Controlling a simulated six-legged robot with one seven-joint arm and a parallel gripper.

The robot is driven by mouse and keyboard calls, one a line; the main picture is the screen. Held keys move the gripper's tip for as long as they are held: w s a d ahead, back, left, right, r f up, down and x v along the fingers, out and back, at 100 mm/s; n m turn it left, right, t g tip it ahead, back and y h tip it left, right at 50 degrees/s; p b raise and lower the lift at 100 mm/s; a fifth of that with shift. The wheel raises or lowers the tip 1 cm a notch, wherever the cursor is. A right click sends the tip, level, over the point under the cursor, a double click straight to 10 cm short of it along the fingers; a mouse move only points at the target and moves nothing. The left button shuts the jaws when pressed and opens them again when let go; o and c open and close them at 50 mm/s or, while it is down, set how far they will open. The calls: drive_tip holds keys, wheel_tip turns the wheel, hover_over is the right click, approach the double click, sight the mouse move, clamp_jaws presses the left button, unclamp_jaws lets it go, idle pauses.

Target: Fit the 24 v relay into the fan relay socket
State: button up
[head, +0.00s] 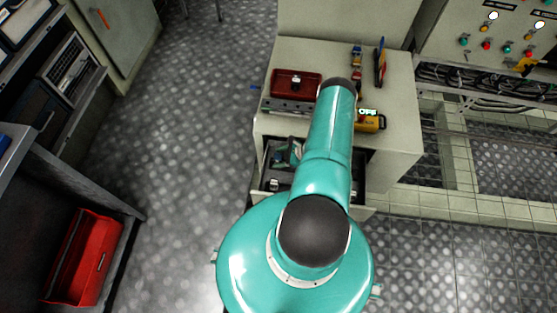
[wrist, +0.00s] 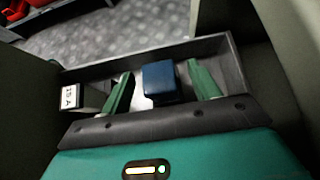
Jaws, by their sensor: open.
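My gripper (wrist: 163,85) is down in an open drawer (wrist: 228,62), its two green fingers apart. A dark blue block (wrist: 160,82) sits between the fingers, with a visible gap on the right side; no label on it shows, so I cannot tell whether it is the 24 V relay. A black block with a white "15 A" label (wrist: 75,97) lies left of the left finger. In the head view my gripper (head: 288,153) is partly hidden by my arm, above the same drawer (head: 260,180). I cannot make out the fan relay socket.
On the cabinet top (head: 400,100) are a red case (head: 296,85), a yellow meter (head: 370,122) and small coloured items. A control panel (head: 490,42) with buttons and cables stands at right. A red bin (head: 78,258) is at lower left. The floor at left is clear.

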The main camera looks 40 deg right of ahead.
drive_tip(key=shift+w+a+f, duration=0.2)
drive_tip(key=shift+w+f, duration=0.1)
drive_tip(key=shift+c, duration=0.4)
drive_tip(key=c, duration=1)
drive_tip(key=shift+r, duration=0.15)
